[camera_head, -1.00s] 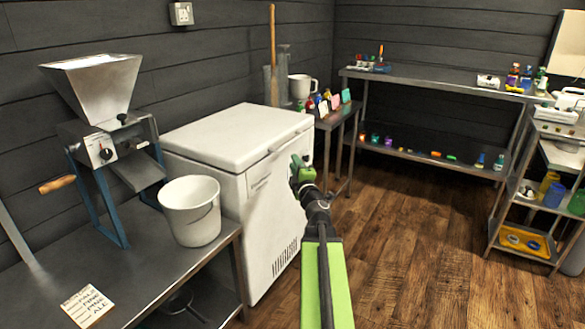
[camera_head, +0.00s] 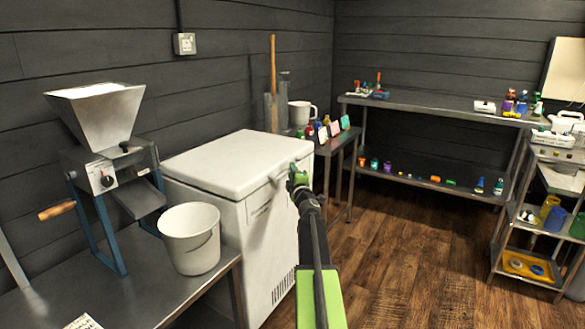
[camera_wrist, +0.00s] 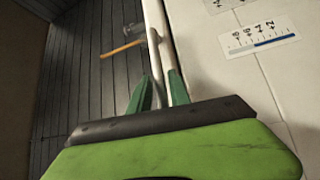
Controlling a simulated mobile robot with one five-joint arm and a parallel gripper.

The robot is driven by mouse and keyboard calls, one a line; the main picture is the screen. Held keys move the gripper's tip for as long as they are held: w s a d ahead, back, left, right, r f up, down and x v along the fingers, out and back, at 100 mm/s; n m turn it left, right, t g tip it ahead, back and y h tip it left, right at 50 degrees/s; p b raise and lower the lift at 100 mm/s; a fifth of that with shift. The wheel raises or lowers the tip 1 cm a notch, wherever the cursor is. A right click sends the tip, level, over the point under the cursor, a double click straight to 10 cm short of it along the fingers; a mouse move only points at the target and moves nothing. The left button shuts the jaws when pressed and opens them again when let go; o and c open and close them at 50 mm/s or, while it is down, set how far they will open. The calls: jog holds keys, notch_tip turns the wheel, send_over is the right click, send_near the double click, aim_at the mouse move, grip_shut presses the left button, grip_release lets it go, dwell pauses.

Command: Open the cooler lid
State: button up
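The cooler is a white chest (camera_head: 262,235) with a white lid (camera_head: 235,160) lying flat and closed on top. A light handle bar (camera_head: 283,174) runs along the lid's front edge, partly hidden by my gripper (camera_head: 297,176). My gripper is at the front right part of this edge. In the wrist view, my two green fingertips (camera_wrist: 159,88) stand apart on either side of the pale bar (camera_wrist: 156,40). I cannot tell whether they press on it. A temperature scale label (camera_wrist: 262,38) shows on the white cooler front to the right.
A grain mill (camera_head: 105,170) and a white bucket (camera_head: 190,240) stand on the metal table (camera_head: 150,300) left of the cooler. A side table with a white jug (camera_head: 301,113) stands behind it. Wood floor (camera_head: 400,250) is clear to the right.

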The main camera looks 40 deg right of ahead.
jog(key=shift+x, duration=1.05)
grip_shut()
dwell(0.5)
